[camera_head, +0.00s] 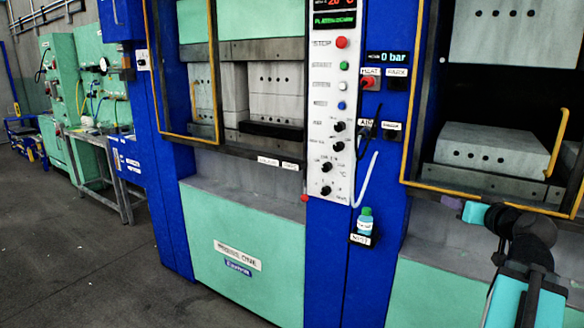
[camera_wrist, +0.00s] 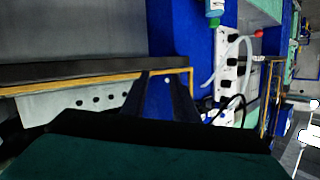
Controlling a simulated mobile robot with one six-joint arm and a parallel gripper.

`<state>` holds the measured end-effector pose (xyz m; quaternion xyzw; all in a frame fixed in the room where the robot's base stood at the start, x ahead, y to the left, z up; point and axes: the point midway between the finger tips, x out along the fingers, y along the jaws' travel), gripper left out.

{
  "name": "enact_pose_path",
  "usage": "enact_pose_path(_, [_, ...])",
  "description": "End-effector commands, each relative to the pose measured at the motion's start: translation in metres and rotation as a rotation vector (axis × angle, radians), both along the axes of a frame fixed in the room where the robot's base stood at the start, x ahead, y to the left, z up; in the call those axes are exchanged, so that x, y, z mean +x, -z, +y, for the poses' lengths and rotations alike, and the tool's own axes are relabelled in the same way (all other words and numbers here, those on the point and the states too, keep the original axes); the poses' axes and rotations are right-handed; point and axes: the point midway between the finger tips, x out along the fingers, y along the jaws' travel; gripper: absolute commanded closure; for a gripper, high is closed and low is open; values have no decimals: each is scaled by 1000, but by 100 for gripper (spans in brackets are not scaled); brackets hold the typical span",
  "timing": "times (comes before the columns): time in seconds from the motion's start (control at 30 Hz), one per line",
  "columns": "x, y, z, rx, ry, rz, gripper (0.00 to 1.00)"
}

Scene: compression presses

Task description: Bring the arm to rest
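My arm (camera_head: 522,262), teal with black joints, reaches up from the lower right of the head view in front of the right-hand press. Its outer end, near my gripper (camera_head: 453,204), is at the lower edge of that press's opening. I cannot make out anything held. In the wrist view, a dark teal and black shape fills the bottom and hides what lies behind it.
The right-hand press opening has a yellow-edged frame (camera_head: 480,199) and a grey block (camera_head: 492,150) inside. A control panel (camera_head: 331,110) stands between the presses. A small bottle (camera_head: 365,222) sits on a blue post's holder. Open floor (camera_head: 90,270) lies at left.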

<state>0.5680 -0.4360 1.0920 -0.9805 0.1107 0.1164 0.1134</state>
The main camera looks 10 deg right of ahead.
Motion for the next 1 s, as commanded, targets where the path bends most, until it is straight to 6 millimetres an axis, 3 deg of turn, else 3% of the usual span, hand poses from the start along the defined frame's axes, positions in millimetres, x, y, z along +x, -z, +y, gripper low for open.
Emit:
enact_pose_path(0.2, [44, 66, 40, 62, -87, 85, 73])
enact_pose_path(0.5, [87, 159, 104, 134, -198, 216, 73])
enact_pose_path(0.8, [109, 252, 177, 194, -304, 367, 73])
enact_pose_path(1.0, [110, 314, 228, 226, -369, 476, 73])
